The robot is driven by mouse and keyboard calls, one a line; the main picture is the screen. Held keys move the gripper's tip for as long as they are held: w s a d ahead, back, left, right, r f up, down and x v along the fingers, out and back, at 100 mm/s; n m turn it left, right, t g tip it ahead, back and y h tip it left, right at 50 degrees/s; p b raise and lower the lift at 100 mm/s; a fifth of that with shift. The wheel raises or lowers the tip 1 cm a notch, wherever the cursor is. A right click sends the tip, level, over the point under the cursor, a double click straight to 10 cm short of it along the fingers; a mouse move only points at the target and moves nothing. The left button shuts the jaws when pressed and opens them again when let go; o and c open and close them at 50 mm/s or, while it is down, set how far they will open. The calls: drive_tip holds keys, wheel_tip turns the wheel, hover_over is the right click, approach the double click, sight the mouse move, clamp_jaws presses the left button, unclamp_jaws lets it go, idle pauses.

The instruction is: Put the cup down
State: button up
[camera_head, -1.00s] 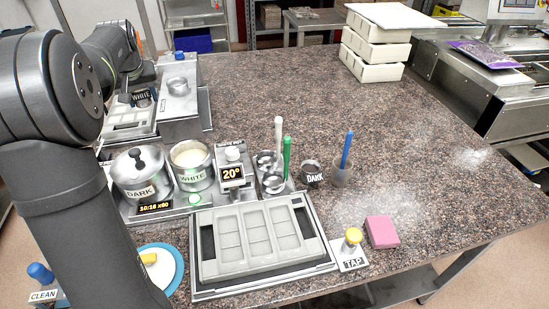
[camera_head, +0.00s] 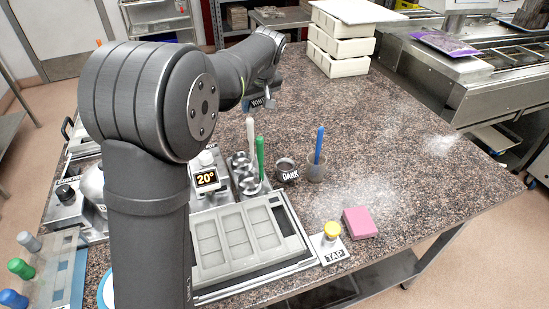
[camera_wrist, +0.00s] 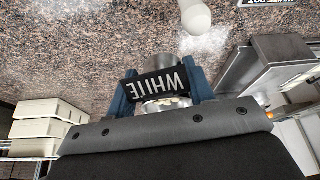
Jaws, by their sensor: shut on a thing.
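My gripper (camera_head: 266,92) is shut on a cup with a black WHITE label (camera_head: 256,104) and holds it above the worktop (camera_head: 370,140). In the wrist view the blue fingers of my gripper (camera_wrist: 162,88) stand on both sides of the WHITE label (camera_wrist: 160,84). A little of the cup's metal shows by the label; most of it is hidden. A second cup, labelled DARK (camera_head: 287,172), stands on the worktop beside round metal holders (camera_head: 243,177). I cannot tell from the frames how high the held cup hangs.
A grey mould (camera_head: 237,240) lies at the front. A yellow-topped TAP block (camera_head: 331,240) and a pink sponge (camera_head: 359,222) are to its right. White, green and blue (camera_head: 319,146) handles stand upright. White boxes (camera_head: 345,40) are stacked behind. The worktop's right part is clear.

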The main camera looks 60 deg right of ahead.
drive_tip(key=n, duration=0.2)
hover_over(275, 157)
drive_tip(key=s, duration=0.1)
wheel_tip(275, 157, down, 6)
drive_tip(key=r, duration=0.1)
drive_tip(key=shift+y, duration=0.3)
drive_tip(key=f, duration=1)
drive_tip(key=shift+s+a+f, duration=0.2)
drive_tip(key=shift+a+f, duration=0.05)
drive_tip(key=shift+a, duration=0.15)
drive_tip(key=shift+f, duration=0.1)
drive_tip(key=o, duration=1.1)
drive_tip(key=v, duration=1.2)
drive_tip(key=shift+s, duration=0.2)
